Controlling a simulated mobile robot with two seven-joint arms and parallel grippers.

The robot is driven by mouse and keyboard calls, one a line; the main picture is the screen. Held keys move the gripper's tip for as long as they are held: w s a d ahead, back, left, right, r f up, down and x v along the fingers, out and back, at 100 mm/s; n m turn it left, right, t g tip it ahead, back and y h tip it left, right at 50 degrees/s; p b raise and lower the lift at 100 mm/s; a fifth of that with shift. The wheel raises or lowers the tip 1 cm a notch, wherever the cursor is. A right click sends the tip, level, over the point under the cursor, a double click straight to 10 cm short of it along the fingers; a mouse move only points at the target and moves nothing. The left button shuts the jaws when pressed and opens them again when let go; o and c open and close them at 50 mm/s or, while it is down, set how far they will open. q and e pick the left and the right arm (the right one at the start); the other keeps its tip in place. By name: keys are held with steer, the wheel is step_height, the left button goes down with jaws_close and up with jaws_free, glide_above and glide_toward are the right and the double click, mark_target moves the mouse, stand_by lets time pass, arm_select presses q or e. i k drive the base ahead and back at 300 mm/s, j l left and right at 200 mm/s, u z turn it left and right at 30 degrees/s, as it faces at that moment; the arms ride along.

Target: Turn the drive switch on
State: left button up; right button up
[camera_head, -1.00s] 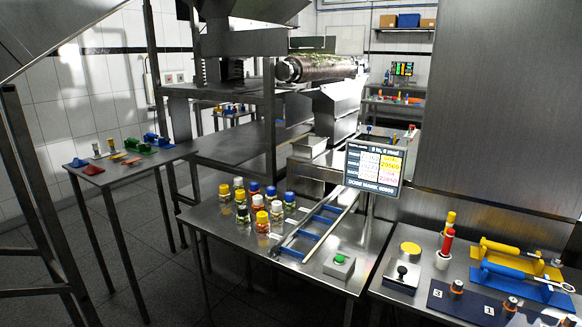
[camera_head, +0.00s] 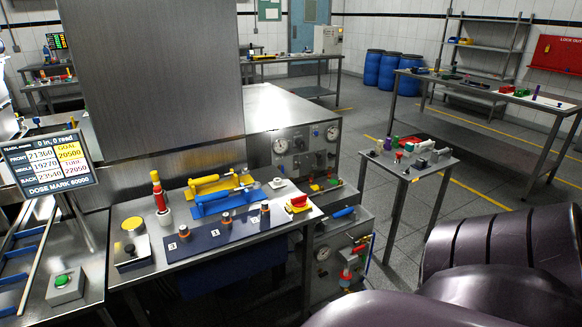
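No part in view is readably marked as the drive switch. Candidates are a grey box with a black knob (camera_head: 132,250) on the steel table, and a grey box with a green button (camera_head: 65,285) at the lower left. A steel panel with gauges and small controls (camera_head: 305,150) stands behind the table's right end; its labels are too small to read. Neither gripper is in view. Dark, rounded parts of my own arm fill the lower right corner.
A screen (camera_head: 47,163) stands at left. A small table (camera_head: 408,165) stands right, with open floor beyond.

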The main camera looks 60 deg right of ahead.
mark_target(299, 201)
steer(key=z, duration=1.85)
